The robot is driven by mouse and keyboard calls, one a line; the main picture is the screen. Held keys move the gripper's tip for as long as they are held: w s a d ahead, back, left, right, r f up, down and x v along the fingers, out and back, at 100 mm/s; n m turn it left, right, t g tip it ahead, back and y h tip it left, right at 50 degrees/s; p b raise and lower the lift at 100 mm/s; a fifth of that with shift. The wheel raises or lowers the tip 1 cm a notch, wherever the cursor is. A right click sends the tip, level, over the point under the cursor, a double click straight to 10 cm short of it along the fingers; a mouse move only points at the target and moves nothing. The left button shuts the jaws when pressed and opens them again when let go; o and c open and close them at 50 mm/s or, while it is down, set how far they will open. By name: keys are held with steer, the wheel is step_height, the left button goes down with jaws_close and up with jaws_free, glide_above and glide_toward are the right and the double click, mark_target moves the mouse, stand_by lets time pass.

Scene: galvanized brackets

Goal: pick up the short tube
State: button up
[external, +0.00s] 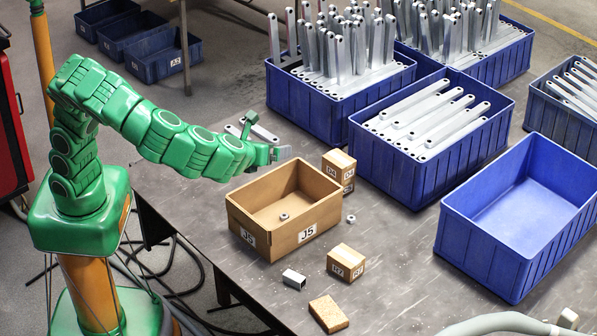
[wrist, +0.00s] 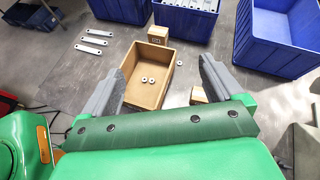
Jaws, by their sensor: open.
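The short tube (external: 293,279) is a small silver square piece with a dark open end. It lies on the table in front of the open cardboard box in the external view. I cannot make it out in the wrist view. My gripper (external: 276,153) is above the table, behind and above the box, well away from the tube. In the wrist view its two grey fingers (wrist: 166,56) are spread wide with nothing held between them.
The open cardboard box (external: 311,233) holds small metal nuts (wrist: 148,80). Small cartons (external: 345,262) and a tan block (external: 328,314) lie near the tube. Blue bins (external: 470,247) stand behind and right. Flat brackets (wrist: 94,41) lie left of the box.

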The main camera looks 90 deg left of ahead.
steer(key=w+d+f+m+t, duration=0.2)
steer(key=w+d+m, duration=0.1)
steer(key=d, duration=0.3)
glide_toward(292, 282)
steer(key=a, duration=0.1)
steer(key=w+a, duration=0.1)
steer(key=a, duration=0.1)
steer(key=shift+w, duration=0.25)
steer(key=shift+d+f+x, duration=0.1)
steer(key=shift+f+x, duration=0.1)
steer(key=shift+x, duration=1.1)
steer(key=shift+d+f+x, duration=0.1)
steer(key=shift+f+x, duration=0.1)
steer(key=shift+x, duration=1.1)
steer(key=shift+d+f+x, duration=0.15)
steer(key=shift+f+x, duration=0.05)
steer(key=shift+x, duration=1.1)
steer(key=c, duration=1.1)
